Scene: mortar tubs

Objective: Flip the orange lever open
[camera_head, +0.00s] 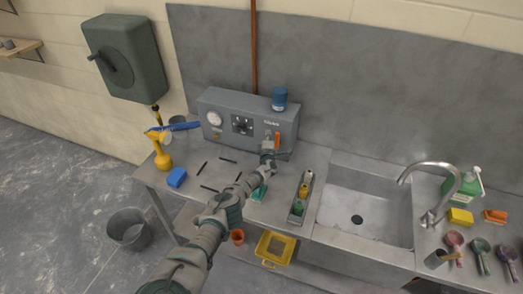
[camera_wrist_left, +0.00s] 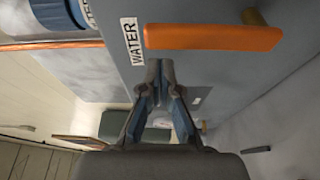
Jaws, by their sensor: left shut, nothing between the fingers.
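The orange lever (camera_head: 277,141) is on the front of the grey control box (camera_head: 225,106), toward its right end, below a label. It hangs vertically there. In the left wrist view the orange lever (camera_wrist_left: 212,37) lies across the upper right, beside a label reading WATER (camera_wrist_left: 131,41). My left gripper (camera_head: 268,153) is at the box front, just below and left of the lever. In the left wrist view my left gripper (camera_wrist_left: 160,66) has its fingertips together, empty, close to the lever; I cannot tell whether they touch it. My right gripper is not in view.
A round gauge (camera_head: 214,118) and a dark panel (camera_head: 242,125) are on the box front. A blue container (camera_head: 280,98) stands on top. A narrow tray (camera_head: 301,198) of bottles and a sink (camera_head: 365,207) are to the right. A blue sponge (camera_head: 177,177) lies left.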

